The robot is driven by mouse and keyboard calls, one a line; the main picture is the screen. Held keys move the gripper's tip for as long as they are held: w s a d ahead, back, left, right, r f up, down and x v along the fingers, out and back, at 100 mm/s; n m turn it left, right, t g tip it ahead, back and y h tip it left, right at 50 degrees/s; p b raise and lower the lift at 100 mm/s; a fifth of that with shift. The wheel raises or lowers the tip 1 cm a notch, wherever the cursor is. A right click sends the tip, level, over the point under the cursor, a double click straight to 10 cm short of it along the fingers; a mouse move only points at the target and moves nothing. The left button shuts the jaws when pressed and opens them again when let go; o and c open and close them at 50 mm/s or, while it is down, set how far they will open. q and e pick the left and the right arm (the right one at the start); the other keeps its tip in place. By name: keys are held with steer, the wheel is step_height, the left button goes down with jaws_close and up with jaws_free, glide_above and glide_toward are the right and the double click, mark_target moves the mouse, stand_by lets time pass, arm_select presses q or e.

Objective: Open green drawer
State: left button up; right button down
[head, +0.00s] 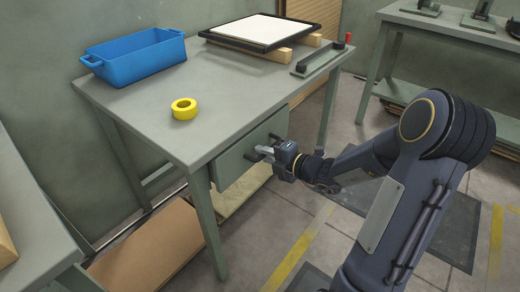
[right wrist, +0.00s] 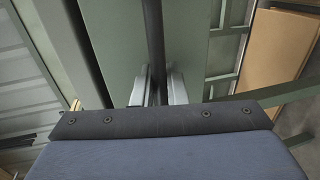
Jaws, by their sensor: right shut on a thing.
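The green drawer (head: 237,163) sits under the top of the grey-green table (head: 222,103), and its front looks about level with the table's edge; I cannot tell of any small gap. My right gripper (head: 262,152) is at the drawer front, its fingers shut on the drawer's handle. In the right wrist view, the dark bar handle (right wrist: 154,40) runs between the two silver fingers of the right gripper (right wrist: 157,88), with the green drawer front (right wrist: 190,45) behind. The part of the handle in the fingers is mostly hidden in the head view. My left gripper is not in view.
Cardboard (head: 150,252) lies below. A second table (head: 455,27) stands at the upper right.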

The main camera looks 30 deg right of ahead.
steer(key=f+p+v, duration=0.2)
steer(key=p+v, duration=0.2)
steer(key=v, duration=0.6)
steer(key=s+f+p+v, duration=0.1)
steer(key=p+v, duration=0.3)
steer(key=v, duration=0.7)
steer(key=shift+d+f, duration=0.3)
steer(key=shift+f, duration=0.5)
steer(key=shift+s, duration=0.1)
steer(key=c, duration=1.5)
jaws_free()
steer(key=shift+c, duration=0.2)
steer(key=p+v, duration=0.1)
steer(key=v, duration=0.6)
steer(key=shift+s+d, duration=0.25)
steer(key=shift+s, duration=0.05)
